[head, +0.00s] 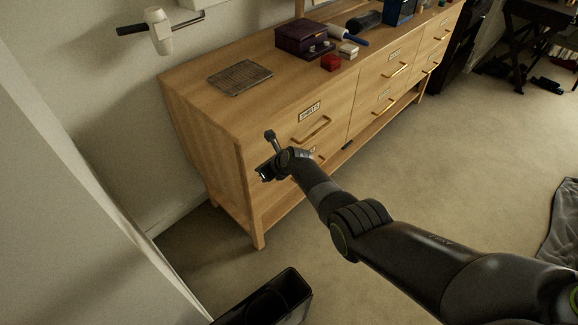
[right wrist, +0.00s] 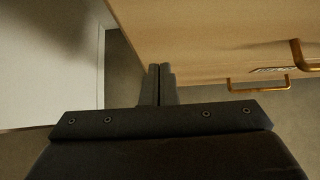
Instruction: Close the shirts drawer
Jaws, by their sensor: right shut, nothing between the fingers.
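The wooden dresser (head: 195,110) stands against the wall, with labelled drawers in two rows. The upper left drawer (head: 280,130) has a label that seems to read SHIRTS and a brass handle (head: 312,131); its front looks about flush. The lower left drawer is mostly hidden behind my right gripper (head: 264,174), which is in front of the dresser's left part. In the right wrist view my right gripper (right wrist: 160,72) has its fingers together and empty, near the wooden front (right wrist: 200,40). Brass handles (right wrist: 258,87) show to its right. I cannot tell whether the fingers touch the wood.
On the dresser top are a woven mat (head: 240,77), a dark purple box (head: 304,38), a red box (head: 330,62) and other small items. A black bin (head: 285,295) stands on the floor at the front. A white panel (head: 70,190) is at left.

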